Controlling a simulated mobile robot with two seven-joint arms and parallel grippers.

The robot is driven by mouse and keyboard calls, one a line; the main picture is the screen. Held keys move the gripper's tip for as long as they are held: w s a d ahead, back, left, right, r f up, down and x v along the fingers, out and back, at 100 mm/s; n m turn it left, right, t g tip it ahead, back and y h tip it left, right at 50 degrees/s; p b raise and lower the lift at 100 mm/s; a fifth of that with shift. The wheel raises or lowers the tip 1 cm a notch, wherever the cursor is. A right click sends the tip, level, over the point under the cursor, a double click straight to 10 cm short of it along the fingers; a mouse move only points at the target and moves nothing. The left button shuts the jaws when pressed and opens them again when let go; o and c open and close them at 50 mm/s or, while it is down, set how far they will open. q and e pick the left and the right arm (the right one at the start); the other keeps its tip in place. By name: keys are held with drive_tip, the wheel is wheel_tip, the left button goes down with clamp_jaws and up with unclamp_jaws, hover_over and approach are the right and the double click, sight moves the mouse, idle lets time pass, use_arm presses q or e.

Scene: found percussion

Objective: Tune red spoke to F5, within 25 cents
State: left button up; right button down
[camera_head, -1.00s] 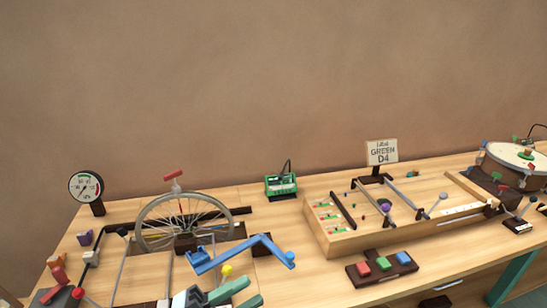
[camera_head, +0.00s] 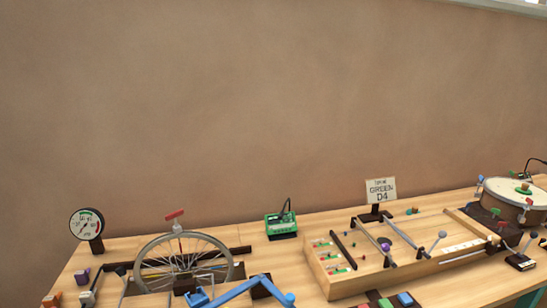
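A spoked wheel (camera_head: 149,247) stands upright in a slot at the left of the bench. A red piece on a pale mount (camera_head: 174,215) sits at the top of the rim. A round dial gauge (camera_head: 87,224) stands left of the wheel, its reading too small to make out. A bent blue bar (camera_head: 240,291) lies in front of the wheel, partly cut off by the lower edge. Neither of my grippers shows in this view.
A green box (camera_head: 281,226) sits behind the wheel's right side. A sign (camera_head: 380,190) reading GREEN D4 stands behind a wooden string board (camera_head: 318,274). A drum (camera_head: 512,192) stands at the far right. Small coloured blocks line the front edge.

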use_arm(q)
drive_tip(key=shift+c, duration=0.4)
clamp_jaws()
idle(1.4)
